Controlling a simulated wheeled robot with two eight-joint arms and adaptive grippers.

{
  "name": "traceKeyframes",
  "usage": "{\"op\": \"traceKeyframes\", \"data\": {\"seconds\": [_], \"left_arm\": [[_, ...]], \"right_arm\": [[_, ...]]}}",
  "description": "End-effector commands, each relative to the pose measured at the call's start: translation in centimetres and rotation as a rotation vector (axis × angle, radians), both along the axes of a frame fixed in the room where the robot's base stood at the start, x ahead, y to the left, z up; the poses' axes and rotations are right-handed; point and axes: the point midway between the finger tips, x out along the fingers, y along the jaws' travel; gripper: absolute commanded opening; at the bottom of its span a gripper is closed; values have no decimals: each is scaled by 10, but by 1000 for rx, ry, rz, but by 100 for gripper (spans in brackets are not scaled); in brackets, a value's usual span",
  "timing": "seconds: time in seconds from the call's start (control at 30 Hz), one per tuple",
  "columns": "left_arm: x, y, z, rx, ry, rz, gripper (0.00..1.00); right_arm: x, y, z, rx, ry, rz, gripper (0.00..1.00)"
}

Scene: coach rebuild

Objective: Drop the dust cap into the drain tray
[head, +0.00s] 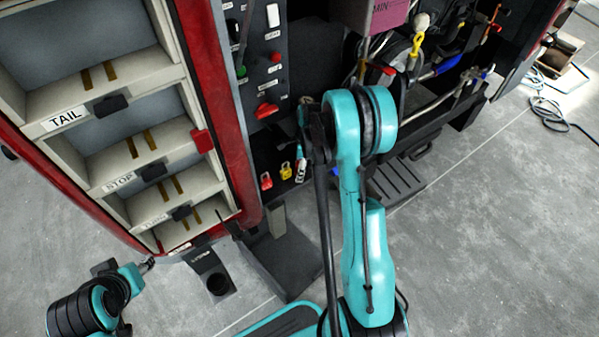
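I cannot pick out the dust cap with certainty; a small red block (201,140) sits on the edge of the lamp housing at the left. A dark grey, flat tray-like piece (285,262) lies on the floor below the red housing's corner; it may be the drain tray. My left gripper (148,264) is at the lower left, below the housing, small and dark; its finger opening is unclear. My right arm rises through the middle, and its gripper (303,150) is mostly hidden behind it by the dark panel. I cannot see what either gripper holds.
Lamp compartments (65,122) marked TAIL and STOP fill the left. A dark switch panel (265,60) stands beside them, with red and yellow padlocks (286,171) below. A dark bracket (210,273) juts out low. Hoses and cables crowd the upper right.

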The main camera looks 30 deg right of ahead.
Motion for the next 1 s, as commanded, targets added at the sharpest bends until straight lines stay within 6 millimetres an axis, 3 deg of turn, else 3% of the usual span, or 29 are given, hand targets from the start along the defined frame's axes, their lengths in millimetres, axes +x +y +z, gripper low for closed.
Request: {"op": "traceKeyframes", "data": {"seconds": [0.17,0.33,0.77,1.0], "left_arm": [[0,0,1,0,0,0,44],[0,0,1,0,0,0,44],[0,0,3,0,0,0,44],[0,0,19,0,0,0,44]], "right_arm": [[0,0,1,0,0,0,57],[0,0,1,0,0,1,18],[0,0,5,0,0,1,17],[0,0,37,0,0,1,17]]}}
